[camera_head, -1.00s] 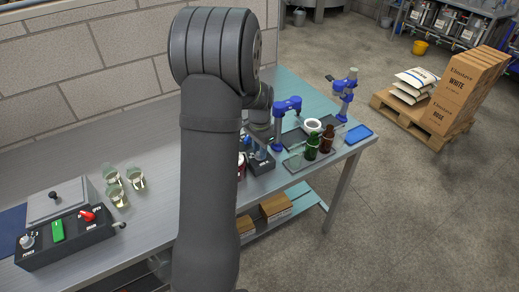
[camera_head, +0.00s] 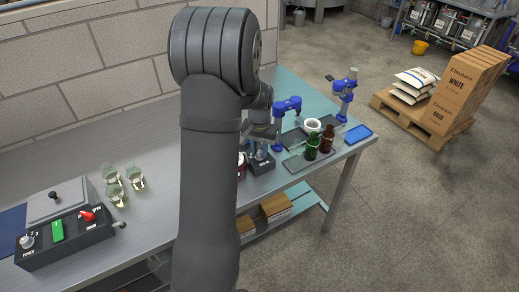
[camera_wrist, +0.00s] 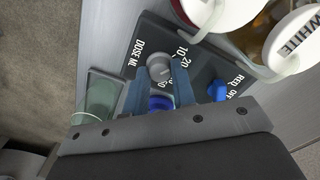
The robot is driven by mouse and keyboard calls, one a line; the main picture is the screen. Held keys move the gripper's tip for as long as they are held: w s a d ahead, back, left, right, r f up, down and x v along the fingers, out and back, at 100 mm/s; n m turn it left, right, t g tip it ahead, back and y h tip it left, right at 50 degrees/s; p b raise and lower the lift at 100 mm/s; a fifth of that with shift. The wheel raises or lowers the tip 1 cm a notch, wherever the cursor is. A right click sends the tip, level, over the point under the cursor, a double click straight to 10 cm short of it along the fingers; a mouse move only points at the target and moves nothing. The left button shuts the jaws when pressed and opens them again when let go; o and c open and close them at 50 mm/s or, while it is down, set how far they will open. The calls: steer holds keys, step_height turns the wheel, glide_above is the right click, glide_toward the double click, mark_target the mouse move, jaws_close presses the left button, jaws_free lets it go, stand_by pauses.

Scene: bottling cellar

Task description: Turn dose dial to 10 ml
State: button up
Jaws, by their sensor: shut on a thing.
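The dose dial (camera_wrist: 158,67) is a grey round knob on a dark panel (camera_wrist: 205,65) in the wrist view. White lettering beside it reads DOSE ML, with 10 and 20 near its upper right. Other marks are partly hidden by my fingers. My gripper (camera_wrist: 160,73) has its two blue-grey fingers on either side of the dial, shut on it. I cannot tell exactly which mark the dial points to. In the head view, the dark control box (camera_head: 262,166) stands partly behind my arm; the dial is too small to read there.
A blue selector knob (camera_wrist: 216,90) sits right of the dial. A white-lidded container marked WHITE (camera_wrist: 295,40) and a red-rimmed one (camera_wrist: 215,12) stand close above. A clear glass (camera_wrist: 95,105) is at left. Green (camera_head: 312,147) and brown bottles (camera_head: 327,140) stand nearby.

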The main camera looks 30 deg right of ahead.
mark_target(260, 153)
stand_by(0.3)
steer(key=o, duration=1)
step_height(260, 153, up, 18)
steer(key=shift+f, duration=0.25)
steer(key=shift+f, duration=0.15)
step_height(260, 153, down, 17)
steer(key=shift+f, duration=0.1)
stand_by(0.4)
